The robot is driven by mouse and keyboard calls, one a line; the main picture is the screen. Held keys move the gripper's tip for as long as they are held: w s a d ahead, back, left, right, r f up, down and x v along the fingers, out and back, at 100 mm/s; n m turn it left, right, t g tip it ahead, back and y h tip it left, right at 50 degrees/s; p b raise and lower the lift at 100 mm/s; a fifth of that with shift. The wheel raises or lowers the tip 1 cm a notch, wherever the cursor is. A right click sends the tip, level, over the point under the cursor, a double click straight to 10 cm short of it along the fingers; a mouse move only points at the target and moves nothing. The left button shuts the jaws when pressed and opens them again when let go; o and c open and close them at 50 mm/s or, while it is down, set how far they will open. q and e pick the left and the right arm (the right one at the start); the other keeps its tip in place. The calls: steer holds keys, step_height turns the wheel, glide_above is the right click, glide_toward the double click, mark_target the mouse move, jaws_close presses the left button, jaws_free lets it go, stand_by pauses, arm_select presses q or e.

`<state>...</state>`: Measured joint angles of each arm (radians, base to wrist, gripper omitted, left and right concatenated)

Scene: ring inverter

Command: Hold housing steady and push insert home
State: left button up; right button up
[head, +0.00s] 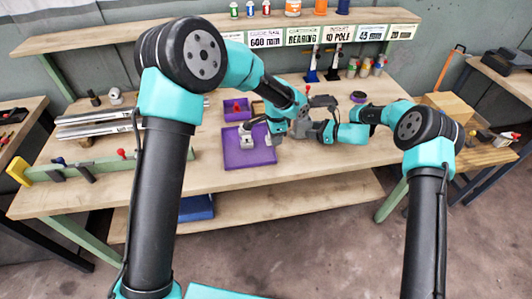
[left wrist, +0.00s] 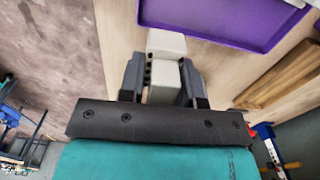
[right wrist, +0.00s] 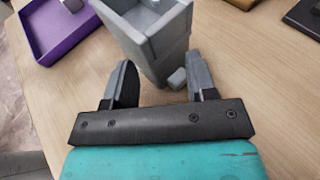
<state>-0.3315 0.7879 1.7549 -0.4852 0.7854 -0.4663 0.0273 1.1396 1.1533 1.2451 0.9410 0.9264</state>
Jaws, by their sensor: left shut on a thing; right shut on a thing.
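My left gripper (left wrist: 166,72) is shut on a pale, stepped block (left wrist: 167,46) with small dark marks along its side. I cannot tell whether this block is the insert. My right gripper (right wrist: 160,66) is shut on a grey, open-topped box, seemingly the housing (right wrist: 148,30); its open end faces up toward the camera. A small grey piece (right wrist: 177,78) shows by the right finger. Whether the two parts touch cannot be told.
Metal tubes (head: 95,130) lie at the left. Bottles, small presses (head: 312,72) and a label shelf line the back. The front right of the table is clear.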

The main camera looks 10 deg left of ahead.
arm_select(q)
steer(key=w+d+r, duration=0.4)
steer(key=w+d, duration=0.1)
steer(key=w, duration=0.2)
steer(key=w+d+r, duration=0.3)
steer(key=w+d, duration=0.2)
steer(key=w, duration=0.2)
steer(key=shift+w+r, duration=0.35)
steer(key=shift+d+f, duration=0.1)
steer(key=shift+f, duration=0.05)
steer(key=shift+f, duration=2.8)
steer(key=shift+f, duration=1)
steer(key=o, duration=1)
steer(key=shift+f, duration=0.1)
steer(key=r, duration=1.2)
steer(key=shift+d+r, duration=0.1)
steer(key=shift+d, duration=0.15)
